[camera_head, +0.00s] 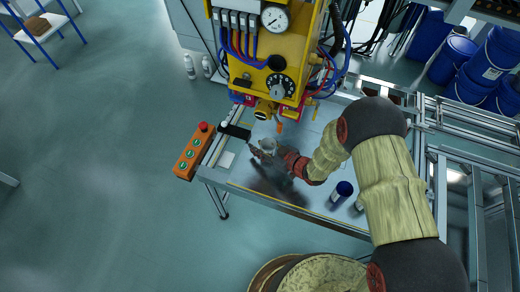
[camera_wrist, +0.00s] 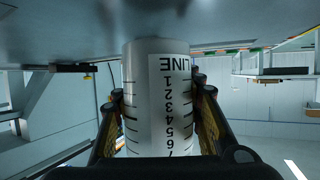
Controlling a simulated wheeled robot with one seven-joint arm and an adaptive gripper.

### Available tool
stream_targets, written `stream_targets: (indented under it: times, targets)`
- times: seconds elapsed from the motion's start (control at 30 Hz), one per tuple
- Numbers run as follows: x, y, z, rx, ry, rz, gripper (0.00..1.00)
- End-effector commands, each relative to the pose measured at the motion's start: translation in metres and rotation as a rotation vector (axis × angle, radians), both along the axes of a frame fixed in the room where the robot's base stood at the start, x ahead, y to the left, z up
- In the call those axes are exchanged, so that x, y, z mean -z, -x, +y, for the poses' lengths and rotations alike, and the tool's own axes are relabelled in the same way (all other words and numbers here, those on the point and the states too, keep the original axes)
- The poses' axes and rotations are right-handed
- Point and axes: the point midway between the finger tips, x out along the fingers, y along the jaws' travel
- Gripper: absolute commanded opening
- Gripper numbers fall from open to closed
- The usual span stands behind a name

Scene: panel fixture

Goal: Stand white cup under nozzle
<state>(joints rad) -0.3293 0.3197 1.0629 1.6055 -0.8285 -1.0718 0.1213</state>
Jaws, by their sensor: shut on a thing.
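The white cup (camera_wrist: 158,100), with black scale marks and the word LINE, stands between the two fingers of my gripper (camera_wrist: 155,115) in the wrist view. The gripper is shut on its sides. In the head view my gripper (camera_head: 266,153) is over the table, and the pale rim of the cup (camera_head: 268,144) shows there, small and partly hidden. A brass nozzle-like fitting (camera_head: 264,110) sticks out below the yellow panel (camera_head: 262,65), above the cup in the picture. I cannot tell the height gap between cup and fitting.
The table (camera_head: 325,208) has a metal frame. A blue-topped container (camera_head: 344,189) stands right of my gripper. An orange button box (camera_head: 193,152) is at the table's left edge. Hoses and a gauge (camera_head: 275,19) are on the panel. Blue buckets (camera_head: 480,70) stand at the right.

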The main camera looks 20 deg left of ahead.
Motion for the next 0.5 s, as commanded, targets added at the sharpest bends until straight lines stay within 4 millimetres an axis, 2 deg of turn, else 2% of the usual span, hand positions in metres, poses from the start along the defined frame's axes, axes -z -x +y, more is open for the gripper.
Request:
stream_targets:
  times: [0.03, 0.1, 0.5]
  targets:
    - [0.0136, 0.0013, -0.0002, 0.0, 0.001, 0.003, 0.23]
    - [0.02, 0.0012, -0.0002, -0.001, 0.0, 0.002, 0.23]
    - [0.023, 0.0012, -0.0001, -0.001, 0.0, 0.002, 0.23]
